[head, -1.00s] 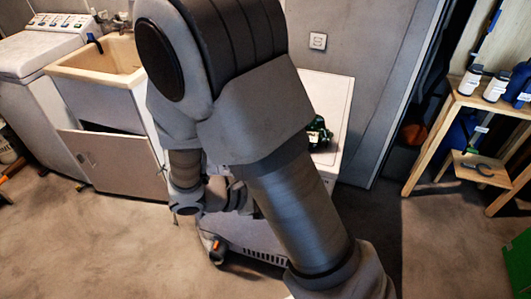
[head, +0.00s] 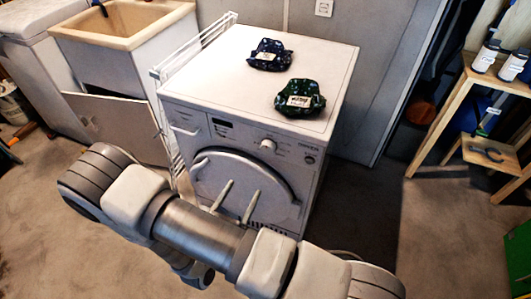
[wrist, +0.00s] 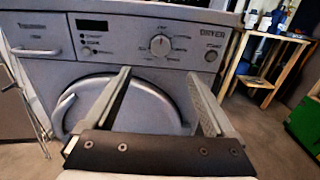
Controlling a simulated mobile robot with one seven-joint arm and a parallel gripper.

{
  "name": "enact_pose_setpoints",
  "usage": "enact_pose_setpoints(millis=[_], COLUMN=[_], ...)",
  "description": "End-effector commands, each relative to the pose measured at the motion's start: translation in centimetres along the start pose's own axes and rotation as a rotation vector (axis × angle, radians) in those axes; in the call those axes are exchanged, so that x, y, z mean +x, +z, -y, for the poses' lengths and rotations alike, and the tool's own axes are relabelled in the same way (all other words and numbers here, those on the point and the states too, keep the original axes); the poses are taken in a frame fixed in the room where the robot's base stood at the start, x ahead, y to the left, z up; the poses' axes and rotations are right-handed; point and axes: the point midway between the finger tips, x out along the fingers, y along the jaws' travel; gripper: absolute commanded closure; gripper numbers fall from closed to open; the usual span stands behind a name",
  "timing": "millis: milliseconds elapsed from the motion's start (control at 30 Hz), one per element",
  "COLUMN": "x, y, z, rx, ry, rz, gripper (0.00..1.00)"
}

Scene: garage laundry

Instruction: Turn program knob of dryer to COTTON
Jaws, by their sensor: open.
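The white dryer (head: 330,70) stands ahead of me, with its control panel on the upper front. The round program knob (head: 268,145) is right of the panel's middle; it also shows in the wrist view (wrist: 160,45), with small printed labels around it that are too small to read. My gripper (head: 244,187) is open and empty in front of the dryer's round door, below the knob and apart from it. In the wrist view, the two fingers (wrist: 158,72) point toward the panel, with the knob above and between their tips.
Two dark patterned packets (head: 270,54) (head: 300,98) lie on the dryer top. A white rack (head: 195,42) stands close along its left side, beside a sink cabinet (head: 125,25). A wooden shelf (head: 480,100) is at right. The floor between dryer and shelf is clear.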

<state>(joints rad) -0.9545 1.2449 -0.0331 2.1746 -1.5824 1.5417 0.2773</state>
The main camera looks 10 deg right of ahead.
Motion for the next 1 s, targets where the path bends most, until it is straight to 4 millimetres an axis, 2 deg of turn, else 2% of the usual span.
enact_pose_setpoints(millis=[600,800,1000], x=[12.9,15.5,16.4], y=[0.0,0.1,0.1], z=[0.2,0.2,0.2], rx=[0.002,0.002,0.002], ry=[-0.008,-0.007,-0.005], rz=[0.001,0.000,0.000], gripper=[0.11,0.11,0.11])
